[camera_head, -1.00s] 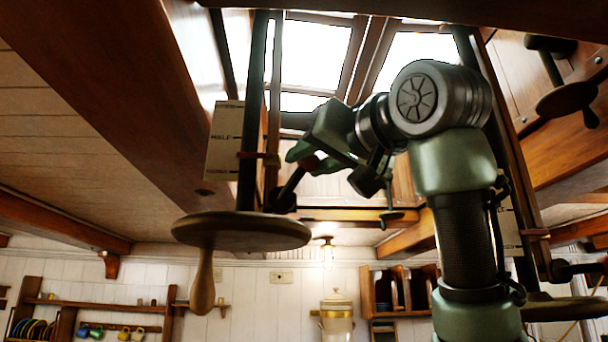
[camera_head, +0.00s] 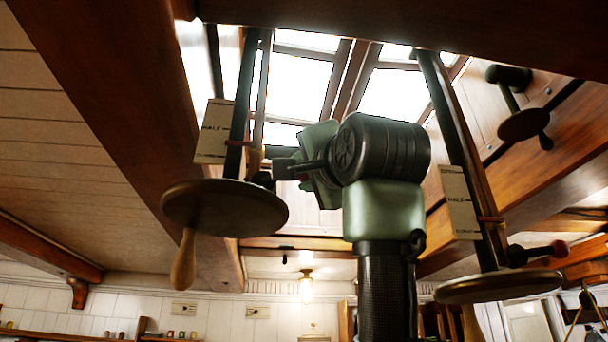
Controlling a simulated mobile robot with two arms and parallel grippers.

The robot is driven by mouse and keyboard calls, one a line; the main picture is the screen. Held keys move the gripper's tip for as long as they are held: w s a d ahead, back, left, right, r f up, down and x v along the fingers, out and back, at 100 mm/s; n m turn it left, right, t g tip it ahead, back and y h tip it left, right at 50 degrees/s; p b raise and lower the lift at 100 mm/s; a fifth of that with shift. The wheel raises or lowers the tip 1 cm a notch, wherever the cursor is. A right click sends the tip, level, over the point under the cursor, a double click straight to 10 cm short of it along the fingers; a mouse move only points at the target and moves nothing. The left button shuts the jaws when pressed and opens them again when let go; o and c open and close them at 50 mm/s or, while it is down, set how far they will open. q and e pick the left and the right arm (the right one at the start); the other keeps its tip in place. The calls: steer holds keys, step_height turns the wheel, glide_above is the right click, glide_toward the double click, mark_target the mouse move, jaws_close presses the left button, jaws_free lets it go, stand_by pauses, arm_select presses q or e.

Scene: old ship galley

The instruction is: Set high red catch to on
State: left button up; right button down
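Two skylight mechanisms hang overhead, each with a dark rod, a marked plate and a round wooden disc. On the left one, a dark pivot piece (camera_head: 263,180) sits just above the disc (camera_head: 225,206); its red-tipped lever is hidden by my gripper. On the right one, a lever with a dark red knob (camera_head: 559,249) sticks out to the right, lower in the picture. I cannot tell for sure which is the high red catch. My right gripper (camera_head: 281,162) points left at the left mechanism's lever; its fingers are partly hidden, and whether they hold it is unclear. My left gripper is out of view.
A red pointer (camera_head: 240,143) crosses the left rod beside its plate (camera_head: 213,131); another (camera_head: 490,219) is at the right plate (camera_head: 460,203). A heavy beam (camera_head: 120,120) runs along the left. A third disc (camera_head: 524,124) hangs at upper right.

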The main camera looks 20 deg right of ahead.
steer(key=shift+f+m+h, duration=0.25)
steer(key=shift+m+h, duration=0.15)
steer(key=shift+m, duration=0.3)
steer(key=shift+b, duration=0.3)
steer(key=c, duration=1)
jaws_free()
steer(key=shift+w, duration=0.25)
steer(key=b+v, duration=0.3)
steer(key=v, duration=0.4)
steer(key=shift+s+a+f+b, duration=0.1)
steer(key=shift+f+b, duration=0.15)
steer(key=shift+b, duration=0.15)
steer(key=shift+s, duration=0.25)
